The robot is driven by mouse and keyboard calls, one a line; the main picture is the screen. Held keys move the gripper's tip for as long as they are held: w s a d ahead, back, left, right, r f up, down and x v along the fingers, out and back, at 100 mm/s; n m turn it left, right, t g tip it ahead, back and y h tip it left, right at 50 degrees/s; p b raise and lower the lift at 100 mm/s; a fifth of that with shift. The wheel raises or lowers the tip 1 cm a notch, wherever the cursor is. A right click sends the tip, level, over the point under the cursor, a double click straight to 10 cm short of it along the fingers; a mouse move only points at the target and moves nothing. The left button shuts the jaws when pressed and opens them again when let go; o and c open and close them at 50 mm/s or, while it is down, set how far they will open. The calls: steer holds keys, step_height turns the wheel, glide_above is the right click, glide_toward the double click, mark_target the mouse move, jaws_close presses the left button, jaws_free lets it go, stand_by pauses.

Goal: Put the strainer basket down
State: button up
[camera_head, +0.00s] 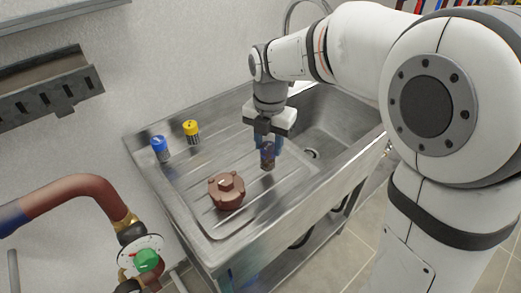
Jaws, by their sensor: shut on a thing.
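The strainer basket (267,158) is a small dark cylinder, upright at the right side of the sink's ribbed drainboard (203,171). My gripper (268,144) points down above it, with its blue-tipped fingers shut on its upper part. The basket's lower end is at or just above the drainboard; I cannot tell whether it touches. The fingers hide part of its top.
A reddish-brown cap (227,191) lies on the drainboard to the left of the basket. A blue-topped container (160,149) and a yellow-topped container (192,132) stand at the back left. The sink bowl (325,130) is to the right. A copper pipe (75,188) with a green-handled valve (146,260) is at the lower left.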

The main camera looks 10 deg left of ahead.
mark_target(268, 146)
steer(key=shift+f, duration=1.25)
steer(key=o, duration=1)
step_height(268, 146, up, 12)
steer(key=shift+r+p, duration=0.1)
steer(key=shift+p, duration=0.5)
